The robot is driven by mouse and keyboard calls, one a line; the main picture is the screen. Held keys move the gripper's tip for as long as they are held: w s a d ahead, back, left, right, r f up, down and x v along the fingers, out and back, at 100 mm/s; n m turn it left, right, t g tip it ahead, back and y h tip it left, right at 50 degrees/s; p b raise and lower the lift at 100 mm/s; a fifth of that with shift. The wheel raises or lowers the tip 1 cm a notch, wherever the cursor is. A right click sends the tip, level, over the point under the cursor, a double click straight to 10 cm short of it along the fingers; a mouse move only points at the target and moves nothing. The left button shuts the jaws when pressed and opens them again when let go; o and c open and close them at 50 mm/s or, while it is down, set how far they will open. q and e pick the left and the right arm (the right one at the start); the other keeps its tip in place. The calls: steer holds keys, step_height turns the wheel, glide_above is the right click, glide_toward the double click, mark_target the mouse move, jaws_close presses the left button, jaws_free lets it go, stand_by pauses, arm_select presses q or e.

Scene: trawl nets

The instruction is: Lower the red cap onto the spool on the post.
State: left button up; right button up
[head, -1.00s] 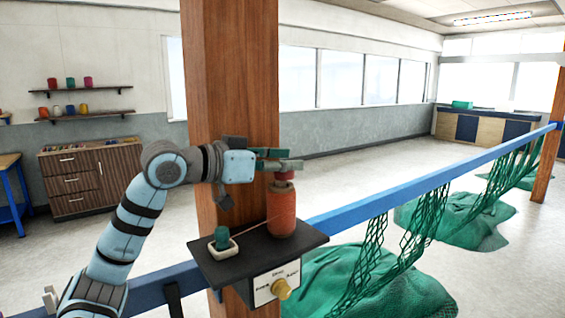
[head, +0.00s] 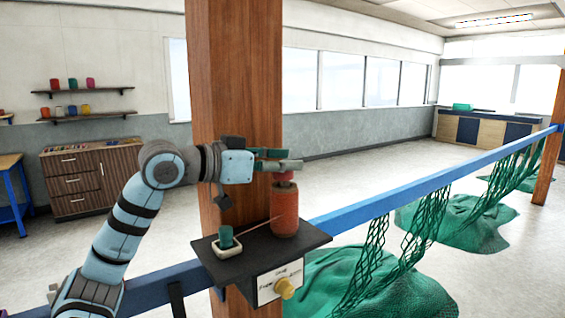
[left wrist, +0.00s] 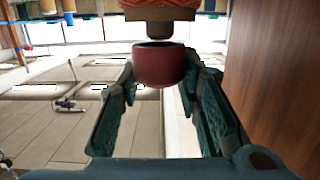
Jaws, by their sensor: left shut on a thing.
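The spool (head: 285,212), wound in orange-red, stands upright on a dark shelf (head: 312,240) fixed to the wooden post (head: 240,90). My left gripper (head: 290,160) is right above it, its green fingers shut on the red cap (head: 286,176). The cap is small and partly hidden under the fingers in the head view. My right gripper is not in view.
A white dish (head: 229,251) with a green piece (head: 225,236) stands left of the spool, with a thin reddish strand or stick reaching towards the spool. A blue rail (head: 400,195) with green nets (head: 440,210) runs right.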

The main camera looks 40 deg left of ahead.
arm_select(q)
steer(key=shift+w, duration=0.25)
steer(key=shift+f, duration=0.1)
steer(key=shift+f+b, duration=0.35)
steer(key=shift+f, duration=0.1)
steer(key=o, duration=1.1)
steer(key=shift+r, duration=0.15)
step_height(320, 180, up, 10)
steer(key=shift+d+f, duration=0.1)
steer(key=shift+f, duration=0.05)
